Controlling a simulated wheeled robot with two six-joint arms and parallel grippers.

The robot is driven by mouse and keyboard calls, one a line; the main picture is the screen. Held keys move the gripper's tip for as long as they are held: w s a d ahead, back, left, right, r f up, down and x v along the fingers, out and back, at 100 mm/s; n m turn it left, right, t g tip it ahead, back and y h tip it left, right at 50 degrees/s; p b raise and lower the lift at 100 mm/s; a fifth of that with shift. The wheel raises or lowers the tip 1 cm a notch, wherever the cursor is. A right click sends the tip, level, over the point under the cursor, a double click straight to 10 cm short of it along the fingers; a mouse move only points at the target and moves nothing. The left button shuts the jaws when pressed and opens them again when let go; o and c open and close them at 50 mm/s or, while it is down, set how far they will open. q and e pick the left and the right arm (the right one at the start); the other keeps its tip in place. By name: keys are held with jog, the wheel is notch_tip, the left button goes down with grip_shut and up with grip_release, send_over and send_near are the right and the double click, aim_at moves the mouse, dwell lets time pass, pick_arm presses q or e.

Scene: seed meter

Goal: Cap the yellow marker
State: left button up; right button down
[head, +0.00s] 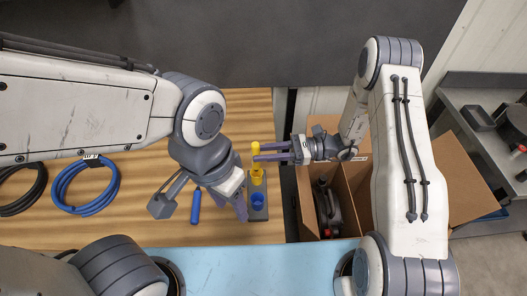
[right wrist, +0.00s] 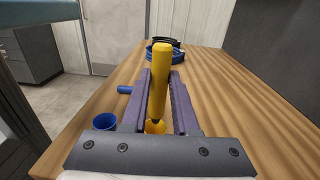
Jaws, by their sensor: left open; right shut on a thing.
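The yellow marker (head: 255,148) is held between the fingers of my right gripper (head: 272,152), which is shut on it. In the right wrist view the marker (right wrist: 160,75) stands nearly upright, dark tip down, over the yellow cap (right wrist: 154,127); I cannot tell whether they touch.
A blue marker (head: 196,206) lies on the wooden table left of my left gripper. Blue (head: 86,186) and black (head: 22,188) cable coils lie further left. A cardboard box (head: 357,185) with dark items stands right of the table.

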jog(key=shift+f, duration=0.35)
jog(key=shift+f+b, duration=0.4)
jog(key=shift+b, duration=0.1)
jog(key=shift+f, duration=0.25)
dwell(0.3)
jog(key=shift+f+b, duration=0.25)
jog(key=shift+b, duration=0.15)
jog(key=shift+f, duration=0.2)
jog(key=shift+f+b, duration=0.3)
jog(key=shift+b, duration=0.1)
jog(key=shift+f+b, duration=0.55)
jog(key=shift+f, duration=0.2)
dwell(1.1)
